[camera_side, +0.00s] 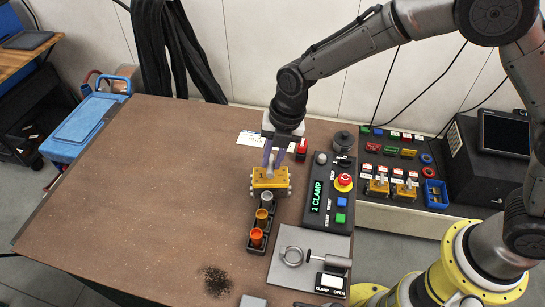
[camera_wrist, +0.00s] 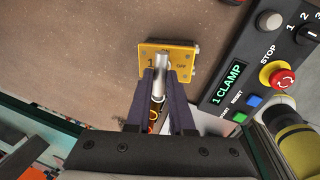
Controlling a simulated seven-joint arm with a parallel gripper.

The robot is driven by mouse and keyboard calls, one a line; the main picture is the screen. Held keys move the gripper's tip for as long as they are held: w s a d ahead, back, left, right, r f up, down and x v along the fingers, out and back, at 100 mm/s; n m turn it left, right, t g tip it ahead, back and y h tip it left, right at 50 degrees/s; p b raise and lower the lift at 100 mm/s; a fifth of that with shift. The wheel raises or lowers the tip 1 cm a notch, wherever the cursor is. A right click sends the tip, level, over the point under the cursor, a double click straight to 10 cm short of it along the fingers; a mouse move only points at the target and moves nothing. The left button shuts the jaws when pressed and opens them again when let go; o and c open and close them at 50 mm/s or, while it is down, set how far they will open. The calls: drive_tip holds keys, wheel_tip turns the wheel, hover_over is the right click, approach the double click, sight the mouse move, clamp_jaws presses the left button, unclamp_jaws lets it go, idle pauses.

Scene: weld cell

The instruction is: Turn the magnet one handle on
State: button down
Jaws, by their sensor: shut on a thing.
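Magnet one is a yellow block (camera_side: 269,181) on the brown table, left of the control panel. In the wrist view the yellow block (camera_wrist: 186,57) bears a 1, with OFF at its right and ON at its upper edge. Its grey handle (camera_wrist: 160,82) stands up from the block between my fingers. My gripper (camera_side: 274,157) points down over the block, its two purple fingers shut on the handle; it also shows in the wrist view (camera_wrist: 160,88). The fingers hide part of the handle, so its exact turn angle is hard to tell.
A control panel (camera_side: 322,214) reading 1 CLAMP, with a red stop button (camera_side: 344,182), stands close on the right. A dark rack of small cups (camera_side: 263,220) is just in front of the magnet. A grey plate with a clamp (camera_side: 290,256) lies nearer. The table's left is clear.

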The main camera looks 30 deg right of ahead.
drive_tip(key=shift+w+r+n, duration=0.1)
drive_tip(key=shift+n, duration=0.2)
idle(0.4)
drive_tip(key=c, duration=0.8)
unclamp_jaws()
drive_tip(key=r, duration=0.4)
drive_tip(key=s+d+r, duration=0.1)
drive_tip(key=r, duration=0.4)
drive_tip(key=d+r, duration=0.1)
drive_tip(key=r, duration=0.3)
drive_tip(key=shift+s+d+r, duration=0.2)
drive_tip(key=shift+s+r, duration=0.05)
